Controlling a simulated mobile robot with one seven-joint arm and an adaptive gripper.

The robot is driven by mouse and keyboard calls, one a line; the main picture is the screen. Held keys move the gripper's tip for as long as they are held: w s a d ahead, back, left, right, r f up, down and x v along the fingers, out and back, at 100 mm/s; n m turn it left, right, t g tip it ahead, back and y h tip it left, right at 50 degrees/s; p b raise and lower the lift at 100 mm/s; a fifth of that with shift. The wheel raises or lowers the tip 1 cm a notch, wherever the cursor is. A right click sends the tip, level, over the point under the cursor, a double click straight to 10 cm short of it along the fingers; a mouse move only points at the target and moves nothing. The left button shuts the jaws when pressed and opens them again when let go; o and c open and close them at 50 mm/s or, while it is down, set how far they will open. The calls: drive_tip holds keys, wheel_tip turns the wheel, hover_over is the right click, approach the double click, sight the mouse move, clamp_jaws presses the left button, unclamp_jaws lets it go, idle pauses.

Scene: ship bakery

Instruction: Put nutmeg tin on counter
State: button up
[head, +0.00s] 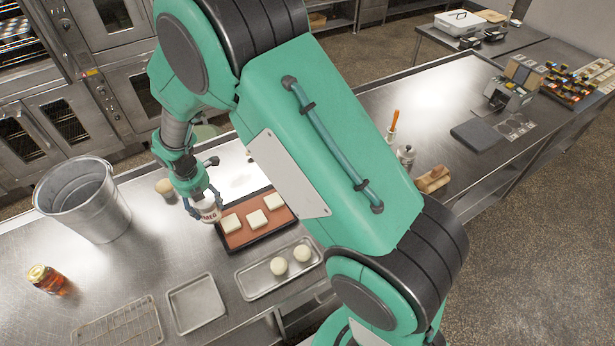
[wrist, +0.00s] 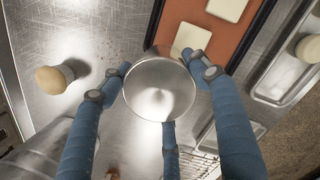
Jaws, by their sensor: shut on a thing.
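A small round tin (head: 210,215) with a white label and dark lettering is in my gripper (head: 203,203) in the head view, by the left edge of the baking tray. I take it as the nutmeg tin, though its label is only partly readable. In the wrist view the tin's round, shiny metal top (wrist: 160,92) faces the camera. The blue fingers of my gripper (wrist: 156,84) are shut around its sides. The steel counter (head: 135,252) lies below. I cannot tell whether the tin's base touches it.
A baking tray (head: 245,243) with pale dough squares on a brown mat lies right of the tin. A metal bucket (head: 95,205) and a tan round-topped thing (head: 165,186) stand left. Smaller trays, a wire rack (head: 120,325) and an amber jar (head: 46,278) occupy the front. Bare counter lies between.

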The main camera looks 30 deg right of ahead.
drive_tip(key=w+d+m+p, duration=0.1)
drive_tip(key=w+d, duration=0.4)
drive_tip(key=d, duration=0.5)
drive_tip(key=shift+d+m, duration=0.15)
drive_tip(key=shift+m, duration=0.25)
drive_tip(key=w+a+f+p, duration=0.1)
drive_tip(key=w+a, duration=0.1)
drive_tip(key=w, duration=1.4)
drive_tip(key=shift+f+p, duration=0.3)
drive_tip(key=shift+f, duration=0.1)
drive_tip(key=shift+f, duration=1.65)
drive_tip(key=o, duration=1.5)
drive_tip(key=shift+s+f, duration=0.1)
drive_tip(key=shift+f, duration=0.05)
